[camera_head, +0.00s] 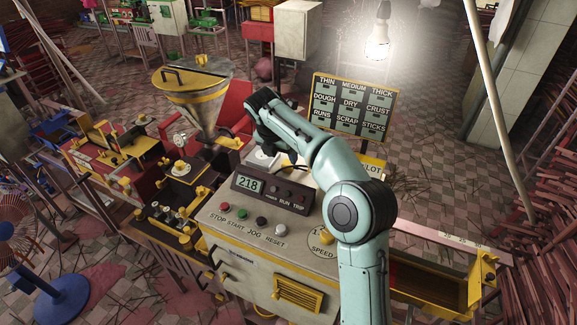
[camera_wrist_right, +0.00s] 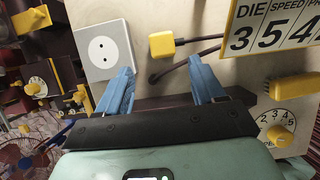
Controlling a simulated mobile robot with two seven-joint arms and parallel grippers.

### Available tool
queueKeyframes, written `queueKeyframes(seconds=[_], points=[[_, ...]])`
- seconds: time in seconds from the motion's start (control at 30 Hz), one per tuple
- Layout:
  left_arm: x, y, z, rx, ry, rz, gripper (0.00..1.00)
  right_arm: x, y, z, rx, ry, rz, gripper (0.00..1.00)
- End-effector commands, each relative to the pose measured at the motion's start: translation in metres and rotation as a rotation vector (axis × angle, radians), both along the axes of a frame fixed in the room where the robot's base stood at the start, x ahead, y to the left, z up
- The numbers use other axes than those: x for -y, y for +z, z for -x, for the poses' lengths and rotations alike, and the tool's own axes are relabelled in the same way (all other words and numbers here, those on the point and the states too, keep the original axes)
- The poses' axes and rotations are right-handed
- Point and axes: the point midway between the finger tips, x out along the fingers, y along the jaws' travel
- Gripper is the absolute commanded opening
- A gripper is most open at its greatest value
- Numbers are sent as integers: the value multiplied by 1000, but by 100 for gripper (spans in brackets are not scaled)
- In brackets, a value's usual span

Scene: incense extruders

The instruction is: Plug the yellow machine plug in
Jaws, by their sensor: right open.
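The yellow plug (camera_wrist_right: 162,45) is a small block with a dark cable running off to the right. In the right wrist view it sits in front of a pale machine panel, just beyond the fingertips and between them in the picture, with a gap on either side. My right gripper (camera_wrist_right: 161,66) is open and empty, its two blue fingers spread. A white square socket plate (camera_wrist_right: 101,50) with a round two-hole outlet is left of the plug. In the head view my arm and hand hide the plug. My left gripper is not in view.
The control box (camera_head: 265,198) reads 218 above a row of coloured buttons. A yellow speed knob (camera_wrist_right: 276,135) is right of my fingers. A hopper (camera_head: 192,95) stands behind left, and a sign board (camera_head: 352,105) behind right. A blue fan (camera_head: 45,285) stands at lower left.

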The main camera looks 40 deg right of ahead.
Motion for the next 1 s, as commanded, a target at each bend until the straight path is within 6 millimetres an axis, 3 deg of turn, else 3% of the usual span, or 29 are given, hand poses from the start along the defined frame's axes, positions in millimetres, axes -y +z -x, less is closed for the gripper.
queueKeyframes(seconds=[0.13,0.47,0.8,1.0], points=[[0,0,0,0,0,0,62,4,-10,-2,0,-1,0,68],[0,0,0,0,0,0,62,5,-12,-2,0,0,-1,68],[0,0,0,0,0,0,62,25,-52,-7,-2,0,-1,68],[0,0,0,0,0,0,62,27,-58,-8,1,0,0,68]])
